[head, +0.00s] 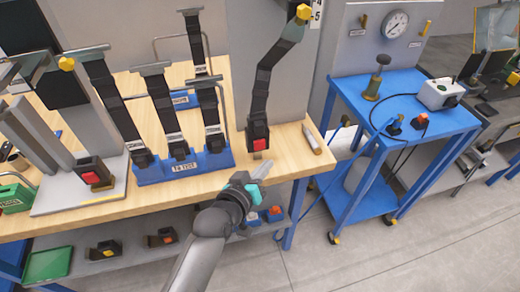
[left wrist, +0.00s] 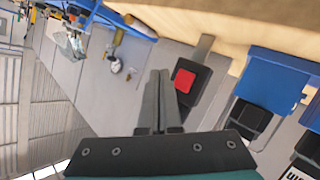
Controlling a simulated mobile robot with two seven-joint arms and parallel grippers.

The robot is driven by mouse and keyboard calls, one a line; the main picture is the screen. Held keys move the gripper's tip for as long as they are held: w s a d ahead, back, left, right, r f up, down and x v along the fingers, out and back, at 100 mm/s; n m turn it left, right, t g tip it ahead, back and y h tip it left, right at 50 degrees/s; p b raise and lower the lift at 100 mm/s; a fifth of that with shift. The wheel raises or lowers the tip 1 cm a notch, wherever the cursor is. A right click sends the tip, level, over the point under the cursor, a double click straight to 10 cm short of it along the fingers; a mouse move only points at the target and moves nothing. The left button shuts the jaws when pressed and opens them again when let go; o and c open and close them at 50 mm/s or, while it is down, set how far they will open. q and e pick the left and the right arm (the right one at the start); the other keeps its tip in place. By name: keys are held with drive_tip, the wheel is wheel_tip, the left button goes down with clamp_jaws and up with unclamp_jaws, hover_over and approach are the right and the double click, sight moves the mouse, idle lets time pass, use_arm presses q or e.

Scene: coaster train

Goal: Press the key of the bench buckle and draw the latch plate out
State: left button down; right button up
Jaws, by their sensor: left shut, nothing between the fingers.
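A black buckle with a red key (head: 258,146) stands near the front edge of the wooden bench, at the end of a black strap (head: 263,88) that hangs from a yellow-knobbed mount. In the left wrist view its red key (left wrist: 184,80) shows just right of my fingertips. A grey tab (left wrist: 202,46) sticks out from the buckle; I cannot tell how far it is seated. My left gripper (head: 262,169) is shut and empty, in front of the bench edge and just below the buckle. Its closed fingers also show in the left wrist view (left wrist: 160,78). Contact with the key cannot be told.
A second red-key buckle (head: 90,173) sits on a pale board at the left. A blue rack (head: 185,168) of strapped buckles stands left of the bench buckle. A marker-like object (head: 312,138) lies to its right. A blue cart (head: 345,90) stands beyond a gap.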

sight(265, 146)
use_arm(q)
drive_tip(key=shift+w+a, duration=0.3)
drive_tip(key=shift+w, duration=0.55)
drive_tip(key=shift+w+a, duration=0.25)
drive_tip(key=shift+w, duration=0.6)
drive_tip(key=shift+w, duration=0.1)
idle(0.7)
drive_tip(key=shift+w+a, duration=0.1)
drive_tip(key=shift+w, duration=0.2)
drive_tip(key=shift+w+a+b, duration=0.15)
drive_tip(key=shift+w+b, duration=0.15)
drive_tip(key=shift+w, duration=0.15)
idle(0.9)
drive_tip(key=shift+s, duration=0.1)
drive_tip(key=shift+s+d+r+p, duration=0.1)
drive_tip(key=shift+s+d+p, duration=0.2)
drive_tip(key=shift+s+p, duration=0.45)
drive_tip(key=shift+s, duration=0.1)
